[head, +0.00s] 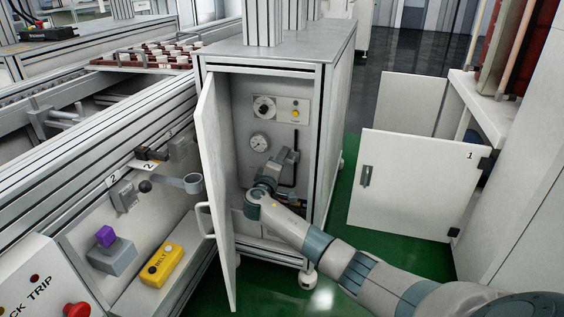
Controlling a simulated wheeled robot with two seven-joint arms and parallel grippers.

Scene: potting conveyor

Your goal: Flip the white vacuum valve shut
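My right arm comes in from the lower right and reaches into the open cabinet (276,52). My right gripper (288,157) is in front of the cabinet's inner back panel, just below and right of a round gauge (259,143). Its fingers are small and partly hidden by my wrist, so I cannot tell whether they are open or shut. I cannot make out the white vacuum valve; my gripper and wrist cover that part of the panel. Dark piping (295,170) shows just beside the gripper. My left gripper is not in view.
The cabinet door (214,170) stands open on the left. A panel with a dial and yellow button (296,114) is above the gripper. The conveyor side carries a yellow box (162,264) and a purple switch (105,237). Another open door (413,180) is at right; green floor lies between.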

